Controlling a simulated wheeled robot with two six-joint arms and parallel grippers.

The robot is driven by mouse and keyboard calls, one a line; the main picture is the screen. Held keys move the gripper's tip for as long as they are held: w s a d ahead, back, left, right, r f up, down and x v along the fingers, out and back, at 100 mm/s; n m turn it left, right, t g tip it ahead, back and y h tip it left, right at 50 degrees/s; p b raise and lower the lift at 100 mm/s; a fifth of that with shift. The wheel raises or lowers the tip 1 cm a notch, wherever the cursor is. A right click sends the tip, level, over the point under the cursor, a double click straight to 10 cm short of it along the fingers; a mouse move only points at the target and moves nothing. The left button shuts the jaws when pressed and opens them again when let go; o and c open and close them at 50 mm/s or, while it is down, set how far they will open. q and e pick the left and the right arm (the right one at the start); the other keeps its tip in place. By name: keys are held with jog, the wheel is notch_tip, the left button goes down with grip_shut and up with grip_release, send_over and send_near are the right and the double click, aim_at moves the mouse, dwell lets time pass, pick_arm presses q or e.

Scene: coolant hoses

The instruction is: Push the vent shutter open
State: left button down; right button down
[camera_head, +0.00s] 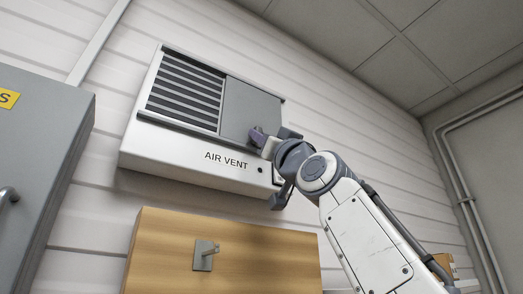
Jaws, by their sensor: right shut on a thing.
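The air vent (190,160) is a white box on the wall with dark slats showing at its left. The vent shutter (250,105), a plain grey panel, covers the right part of the opening. A small purplish handle (257,136) is at the shutter's lower edge. My right gripper (268,143) is at this handle and shut on it; its fingers and wrist hide part of the handle and the box's lower right corner. My left gripper is not in view.
Below the vent is a wooden board (165,250) with a metal hook (205,252). A grey cabinet (50,150) stands at the left. A pipe (470,190) runs along the right wall. The wall right of the vent looks clear.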

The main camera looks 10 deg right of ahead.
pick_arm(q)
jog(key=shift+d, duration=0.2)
pick_arm(e)
jog(key=shift+w+d+f, duration=0.1)
jog(key=shift+w+d, duration=0.05)
jog(key=shift+w, duration=0.05)
jog(key=c, duration=0.9)
grip_release()
jog(key=shift+d, duration=0.1)
jog(key=shift+o, duration=0.9)
jog(key=shift+d, duration=0.2)
pick_arm(q)
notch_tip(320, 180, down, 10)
jog(key=b, duration=0.9)
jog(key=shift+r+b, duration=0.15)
jog(key=shift+b, duration=0.2)
pick_arm(e)
jog(key=v, duration=1)
jog(key=shift+s+f, duration=0.2)
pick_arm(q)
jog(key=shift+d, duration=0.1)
pick_arm(e)
jog(key=shift+a, duration=0.1)
